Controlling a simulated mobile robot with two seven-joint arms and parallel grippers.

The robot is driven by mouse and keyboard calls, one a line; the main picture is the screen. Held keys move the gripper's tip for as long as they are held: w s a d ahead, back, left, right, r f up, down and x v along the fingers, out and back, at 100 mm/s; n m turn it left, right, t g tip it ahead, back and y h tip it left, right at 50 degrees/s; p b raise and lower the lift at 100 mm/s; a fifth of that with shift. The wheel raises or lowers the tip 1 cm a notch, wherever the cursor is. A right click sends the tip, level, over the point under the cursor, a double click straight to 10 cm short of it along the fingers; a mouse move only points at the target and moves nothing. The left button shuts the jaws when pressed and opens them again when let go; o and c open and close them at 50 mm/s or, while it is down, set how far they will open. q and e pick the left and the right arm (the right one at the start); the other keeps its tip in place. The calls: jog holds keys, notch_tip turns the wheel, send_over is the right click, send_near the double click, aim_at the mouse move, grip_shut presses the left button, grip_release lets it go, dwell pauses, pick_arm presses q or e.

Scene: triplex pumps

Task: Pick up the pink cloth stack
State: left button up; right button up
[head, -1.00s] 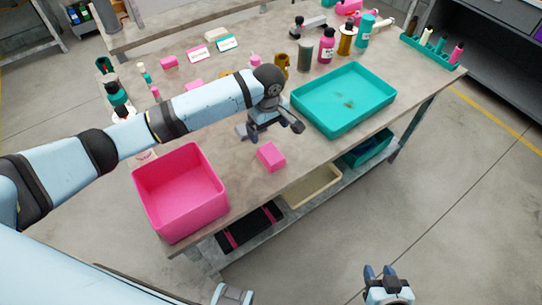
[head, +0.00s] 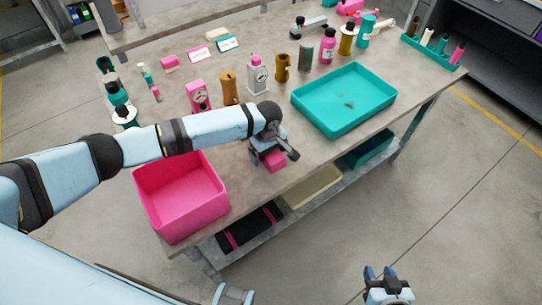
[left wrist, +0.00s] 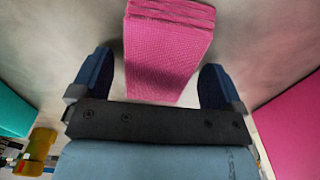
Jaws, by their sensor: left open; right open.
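The pink cloth stack (head: 273,160) lies on the table near its front edge, to the right of the pink bin. My left gripper (head: 268,158) is over it and partly hides it in the head view. In the left wrist view the layered pink cloth stack (left wrist: 165,50) sits between the two open fingers of my left gripper (left wrist: 158,80), with a gap on each side. My right gripper (head: 380,272) is open and empty, low in the head view, away from the table.
The pink bin (head: 180,198) stands at the table's front left; its wall also shows in the left wrist view (left wrist: 290,125). A teal tray (head: 344,100) lies to the right. Several bottles and gauges stand behind, including a pink gauge (head: 198,95). A shelf with bins is below.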

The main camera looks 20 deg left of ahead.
pick_arm(q)
jog(key=c, duration=1.1)
jog(key=shift+o, duration=0.2)
jog(key=shift+r, duration=0.15)
notch_tip(320, 180, up, 20)
jog(key=shift+o, duration=1.3)
jog(key=shift+c, duration=0.7)
jog(key=shift+d+f, duration=0.1)
jog(key=shift+f, duration=0.1)
